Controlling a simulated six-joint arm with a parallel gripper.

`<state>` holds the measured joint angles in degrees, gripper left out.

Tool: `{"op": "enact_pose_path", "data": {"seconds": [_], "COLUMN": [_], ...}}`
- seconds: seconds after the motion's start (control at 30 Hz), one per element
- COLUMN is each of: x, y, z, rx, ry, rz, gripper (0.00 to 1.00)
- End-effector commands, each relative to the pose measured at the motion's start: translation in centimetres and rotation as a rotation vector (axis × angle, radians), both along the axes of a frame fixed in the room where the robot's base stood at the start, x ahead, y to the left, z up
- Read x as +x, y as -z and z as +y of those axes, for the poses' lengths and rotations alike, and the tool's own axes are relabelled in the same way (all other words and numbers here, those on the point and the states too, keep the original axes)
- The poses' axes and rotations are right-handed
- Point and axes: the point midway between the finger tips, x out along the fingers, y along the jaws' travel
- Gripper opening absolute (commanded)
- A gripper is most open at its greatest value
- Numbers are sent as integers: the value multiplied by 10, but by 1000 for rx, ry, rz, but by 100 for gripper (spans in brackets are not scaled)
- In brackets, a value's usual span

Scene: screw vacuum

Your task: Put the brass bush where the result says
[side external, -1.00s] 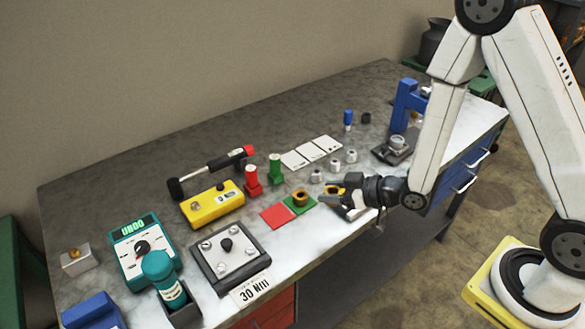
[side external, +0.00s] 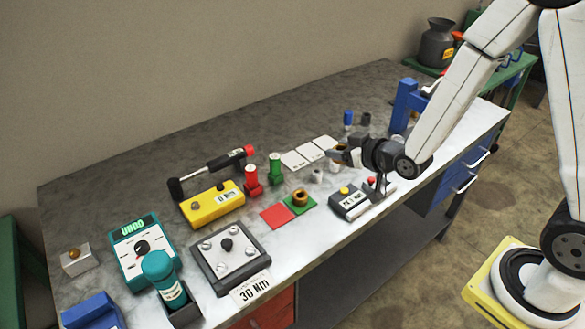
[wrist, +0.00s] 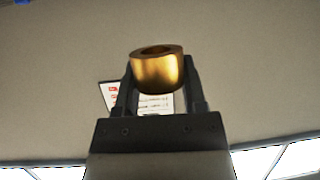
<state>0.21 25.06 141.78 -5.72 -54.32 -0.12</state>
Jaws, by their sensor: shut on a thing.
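A brass bush (wrist: 157,72) shows in the wrist view, a short golden ring with its open end up, between the two fingers of my gripper (wrist: 158,90). In the side external view my gripper (side external: 337,155) is shut on it above the table, close to the white cards; only a little of the bush (side external: 341,147) shows there. Another brass-coloured ring (side external: 300,197) lies on the green square (side external: 298,207), beside the red square (side external: 277,217). A dark tester (side external: 350,204) with a yellow button and a small display stands at the front edge; its text is too small to read surely.
White cards (side external: 296,160) lie behind small metal parts (side external: 317,176). A red post (side external: 252,181) and green post (side external: 275,169) stand left of them. A yellow box (side external: 212,205), a teal meter (side external: 142,252) and a bolted plate (side external: 230,257) fill the left. A blue press (side external: 404,105) stands right.

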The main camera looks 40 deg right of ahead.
Motion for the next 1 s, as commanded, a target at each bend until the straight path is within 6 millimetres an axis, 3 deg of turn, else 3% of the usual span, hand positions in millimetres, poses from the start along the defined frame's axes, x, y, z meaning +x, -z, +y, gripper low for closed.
{"op": "enact_pose_path", "data": {"seconds": [0.2,0.47,0.67,1.0], "x": [4,4,2,-16], "y": [-17,-17,-6,36], "z": [-11,-12,-5,29], "rx": [22,24,8,-11], "ry": [85,91,38,-194], "rz": [-3,-1,2,7], "gripper": [0,0,0,0]}}
